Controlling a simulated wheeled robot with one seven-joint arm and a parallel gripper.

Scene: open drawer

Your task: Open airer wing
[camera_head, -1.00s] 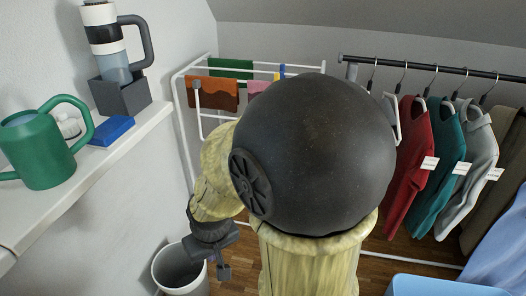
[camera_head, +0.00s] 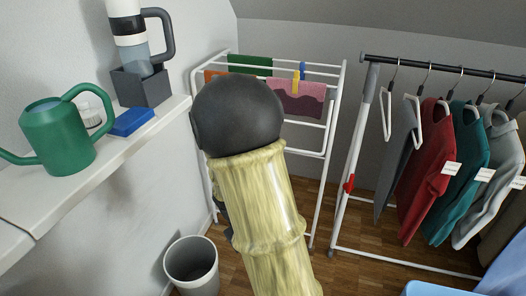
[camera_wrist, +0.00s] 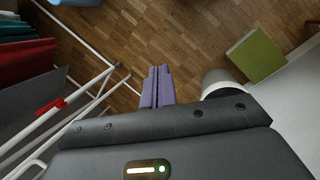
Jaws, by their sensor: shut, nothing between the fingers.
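The white airer (camera_head: 337,105) stands against the back wall in the head view, with cloths over its upper rails. A white bar low on its near side (camera_head: 305,153) looks like part of a wing hanging down. My arm covers the airer's left front. My gripper is mostly hidden behind my arm in the head view. In the wrist view my gripper (camera_wrist: 157,72) shows two purple-grey fingers pressed together, with nothing between them, above the wood floor. I cannot tell its distance to the wing.
A clothes rack (camera_head: 355,140) with several hanging garments stands right of the airer; its red clamp shows in the wrist view (camera_wrist: 50,106). A grey bin (camera_head: 191,262) stands left of my arm. A shelf (camera_head: 75,185) holds a green watering can (camera_head: 58,140). A green box (camera_wrist: 257,55) lies on the floor.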

